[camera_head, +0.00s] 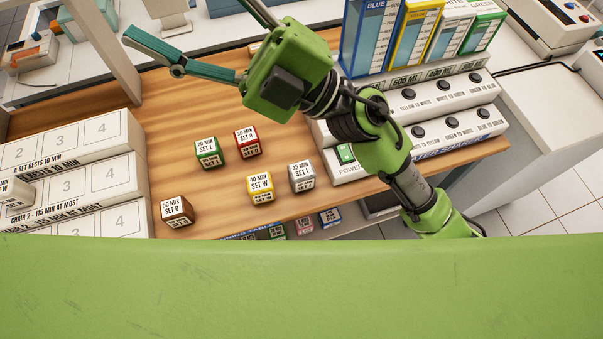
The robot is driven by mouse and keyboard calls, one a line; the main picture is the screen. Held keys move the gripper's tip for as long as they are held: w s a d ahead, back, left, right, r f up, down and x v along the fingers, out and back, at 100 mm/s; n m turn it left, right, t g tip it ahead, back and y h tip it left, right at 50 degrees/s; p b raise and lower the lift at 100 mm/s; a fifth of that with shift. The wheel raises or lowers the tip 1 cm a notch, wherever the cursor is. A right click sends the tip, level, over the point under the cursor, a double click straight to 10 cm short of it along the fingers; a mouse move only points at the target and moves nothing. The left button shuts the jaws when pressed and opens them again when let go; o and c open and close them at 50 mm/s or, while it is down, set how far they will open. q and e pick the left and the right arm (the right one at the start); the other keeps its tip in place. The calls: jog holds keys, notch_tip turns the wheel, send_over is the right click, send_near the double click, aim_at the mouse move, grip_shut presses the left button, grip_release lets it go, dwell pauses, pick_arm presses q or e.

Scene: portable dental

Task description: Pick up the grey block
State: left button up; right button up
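The grey block (301,176) stands on the wooden tabletop right of the middle, with a white label on its top and front. It is uncovered and nothing touches it. My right arm comes in from the right and reaches up over the table. Its gripper (195,28) is at the top of the view, beyond and to the left of the grey block, well apart from it. Its teal fingers are spread wide with nothing seen between them. The upper finger runs out of the picture. My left gripper is not in view.
A yellow block (260,188) stands just left of the grey one. Green (208,152), red (247,141) and brown (176,211) blocks stand further left. White numbered racks (75,185) line the left.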

jog(key=s+a+f+n+g+h, duration=0.3)
jog(key=s+a+f+n+g, duration=0.1)
jog(key=s+n+g, duration=0.25)
jog(key=n+t+h, duration=0.2)
jog(key=t+h, duration=0.2)
jog(key=h, duration=1.8)
send_over(302, 170)
notch_tip(302, 170, down, 27)
jog(key=shift+g, duration=0.25)
jog(key=f, duration=0.2)
jog(key=f+p, duration=0.1)
jog(key=f, duration=0.4)
jog(key=shift+s+f+p, duration=0.1)
jog(key=shift+s+p, duration=0.15)
jog(key=shift+p, duration=0.1)
jog(key=shift+f, duration=0.35)
jog(key=shift+w+f+p, duration=0.1)
jog(key=shift+f+p, duration=0.35)
jog(key=shift+f, duration=0.1)
notch_tip(302, 170, down, 4)
jog(key=shift+w+r+p, duration=0.15)
jog(key=shift+r+p, duration=0.05)
jog(key=shift+p, duration=0.45)
jog(key=shift+f, duration=0.35)
jog(key=c, duration=1.2)
